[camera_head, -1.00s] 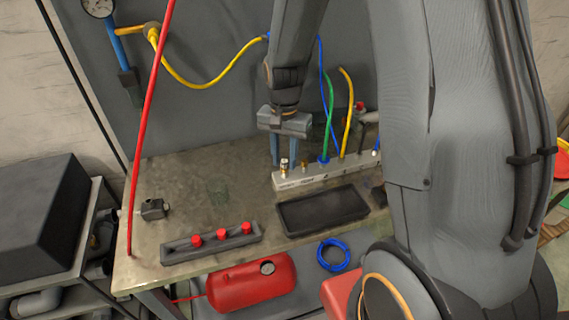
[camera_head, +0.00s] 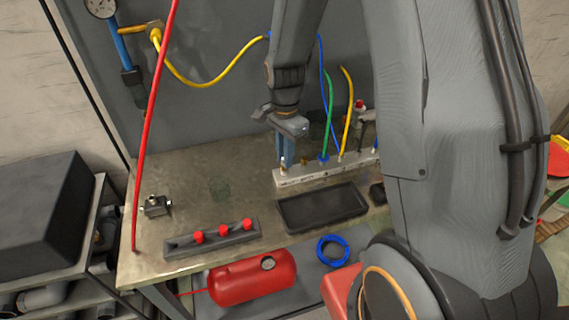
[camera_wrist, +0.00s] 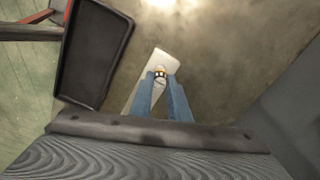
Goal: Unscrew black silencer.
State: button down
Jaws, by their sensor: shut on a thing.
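My gripper (camera_head: 284,160) points down over the left end of a pale grey manifold block (camera_head: 335,171) on the bench. Its two blue fingers are shut on a small brass-and-pale fitting (camera_head: 282,166) standing on that end. In the wrist view the fingertips (camera_wrist: 160,76) sit on both sides of the fitting (camera_wrist: 160,71), on the white top of the manifold (camera_wrist: 163,58). The fingers cover much of the fitting, and I cannot make out a black silencer there. Another small brass fitting (camera_head: 304,161) stands just to the right.
Blue, green and yellow hoses (camera_head: 348,110) rise from the manifold. A black tray (camera_head: 322,208) lies in front, and a grey rack with red plugs (camera_head: 211,238) lies to its left. A small metal block (camera_head: 155,206) sits at the left.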

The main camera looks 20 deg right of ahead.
jog(key=n+p, duration=0.1)
jog(key=n, duration=0.5)
jog(key=shift+r+n+p, duration=0.1)
jog(key=shift+n+p, duration=0.3)
jog(key=n+p, duration=0.1)
jog(key=n, duration=0.5)
jog(key=n+p, duration=0.1)
jog(key=n, duration=1.1)
jog(key=shift+n, duration=0.3)
jog(key=c, duration=1.8)
grip_release()
